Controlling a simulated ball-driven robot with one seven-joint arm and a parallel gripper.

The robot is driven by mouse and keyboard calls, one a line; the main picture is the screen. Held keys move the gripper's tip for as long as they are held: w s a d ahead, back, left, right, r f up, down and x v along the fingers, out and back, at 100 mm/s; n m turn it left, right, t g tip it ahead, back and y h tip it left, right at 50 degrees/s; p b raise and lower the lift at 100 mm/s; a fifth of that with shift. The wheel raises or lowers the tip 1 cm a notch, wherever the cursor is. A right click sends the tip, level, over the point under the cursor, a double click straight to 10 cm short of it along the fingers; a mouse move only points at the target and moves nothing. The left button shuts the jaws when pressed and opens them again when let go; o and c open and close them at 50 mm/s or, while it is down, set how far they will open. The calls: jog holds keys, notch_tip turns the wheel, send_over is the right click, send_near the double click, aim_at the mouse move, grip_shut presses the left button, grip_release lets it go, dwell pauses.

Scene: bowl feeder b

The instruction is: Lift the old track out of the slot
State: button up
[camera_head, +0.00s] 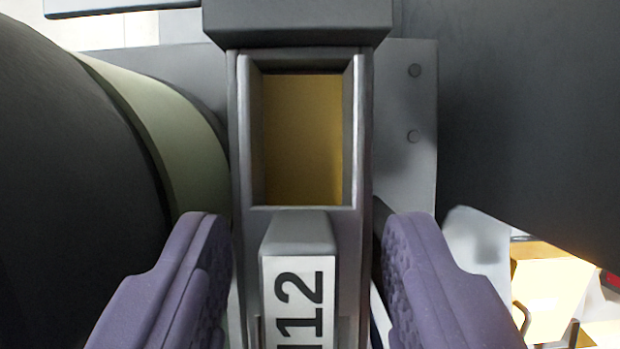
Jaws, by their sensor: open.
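A long grey piece (240,150), apparently the old track, runs up the middle of the picture. It has a rectangular opening (303,140) with a yellow-brown inside. Below that, a raised grey block (298,232) carries a white label (310,290) with sideways black lettering ending in "12". My gripper (308,222) is open, with one purple finger on each side of the labelled block. Gaps show between both fingers and the block. The lower end of the block is cut off by the picture. I cannot tell where track and slot meet.
A dark block (297,22) crosses the top end of the grey piece. A large dark round body with an olive band (175,140) stands close on the left. A grey plate with two bolts (405,170) and a dark surface (530,120) lie on the right.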

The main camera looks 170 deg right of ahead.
jog(key=shift+a, duration=0.1)
jog(key=c, duration=0.8)
jog(key=shift+c, duration=0.2)
jog(key=shift+r, duration=0.1)
